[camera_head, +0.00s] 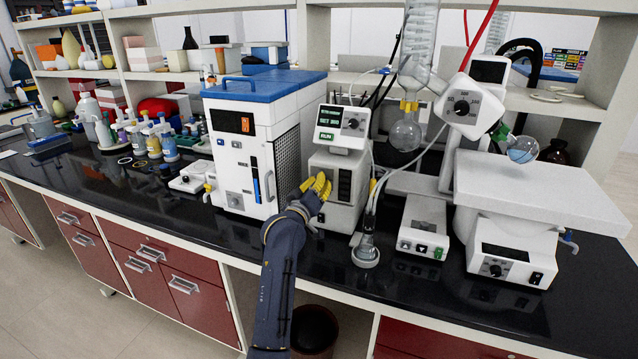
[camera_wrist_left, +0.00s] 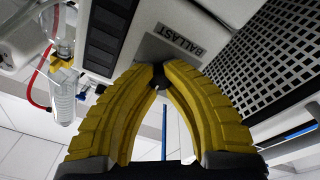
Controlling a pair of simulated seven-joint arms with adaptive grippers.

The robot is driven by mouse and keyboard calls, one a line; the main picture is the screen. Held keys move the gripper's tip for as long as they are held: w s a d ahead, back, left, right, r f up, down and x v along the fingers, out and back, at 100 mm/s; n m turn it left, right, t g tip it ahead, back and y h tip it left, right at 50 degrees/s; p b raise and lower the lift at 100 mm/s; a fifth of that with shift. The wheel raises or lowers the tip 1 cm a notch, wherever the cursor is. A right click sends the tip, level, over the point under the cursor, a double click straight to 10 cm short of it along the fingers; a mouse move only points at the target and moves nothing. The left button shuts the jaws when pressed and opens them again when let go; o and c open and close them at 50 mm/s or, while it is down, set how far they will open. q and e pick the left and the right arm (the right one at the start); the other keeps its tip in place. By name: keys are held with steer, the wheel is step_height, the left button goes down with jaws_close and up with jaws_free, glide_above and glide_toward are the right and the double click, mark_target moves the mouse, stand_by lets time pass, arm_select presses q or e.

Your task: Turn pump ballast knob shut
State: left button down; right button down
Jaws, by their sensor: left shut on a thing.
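The pump (camera_head: 341,213) is a pale box with a dark slotted grille on the bench, under a small display unit. In the left wrist view a grey label reading BALLAST (camera_wrist_left: 174,39) is on its face. The ballast knob (camera_wrist_left: 159,83) is a small dark piece beside that label, between my fingertips. My left gripper (camera_head: 318,186) has yellow ribbed fingers and is at the pump's front left. In the left wrist view my left gripper (camera_wrist_left: 159,75) is shut on the knob, its fingertips close together around it. The knob is hidden by the fingers in the head view. My right gripper is not in view.
A blue-topped white chiller (camera_head: 238,165) stands close on the left. The display unit (camera_head: 342,127) sits above the pump. Tubing and a small glass vessel (camera_head: 366,252) stand close on the right, with a white control box (camera_head: 422,226) beyond. Black bench front is fairly clear.

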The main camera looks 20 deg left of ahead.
arm_select(q)
steer(key=shift+f, duration=0.2)
steer(key=c, duration=1.2)
jaws_free()
steer(key=shift+r, duration=0.15)
steer(key=shift+s, duration=0.1)
steer(key=s, duration=0.8)
steer(key=s+a+f, duration=0.1)
steer(key=s, duration=0.2)
steer(key=shift+s, duration=0.4)
